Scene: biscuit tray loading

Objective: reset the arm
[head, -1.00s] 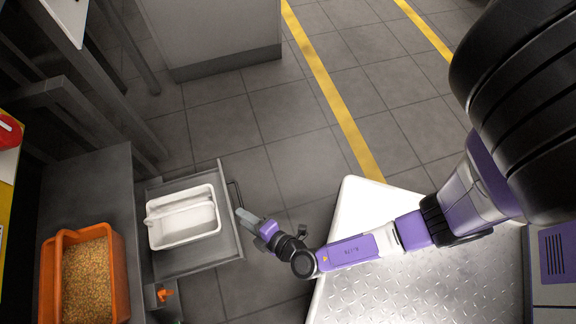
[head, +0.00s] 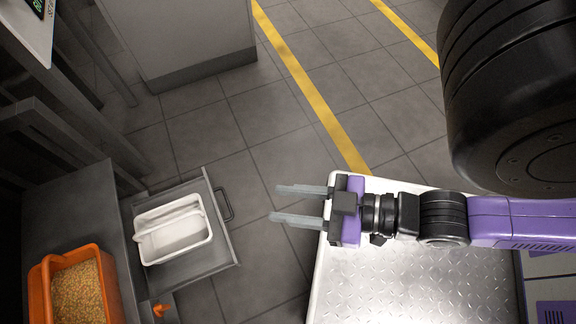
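My gripper (head: 276,204) is at the middle of the head view, pointing left. Its two grey fingers are apart with nothing between them. It hangs over the floor just past the left edge of my white-edged metal deck. The purple and black arm stretches out to the right behind it. The gripper is to the right of the open drawer and apart from it.
A white tub (head: 185,246) sits in the pulled-out grey drawer (head: 222,262) with a handle (head: 226,204). An orange crate (head: 40,300) of grainy tan contents is at lower left. A grey cabinet (head: 185,45) stands at the back. Tiled floor with yellow lines (head: 305,75) is clear.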

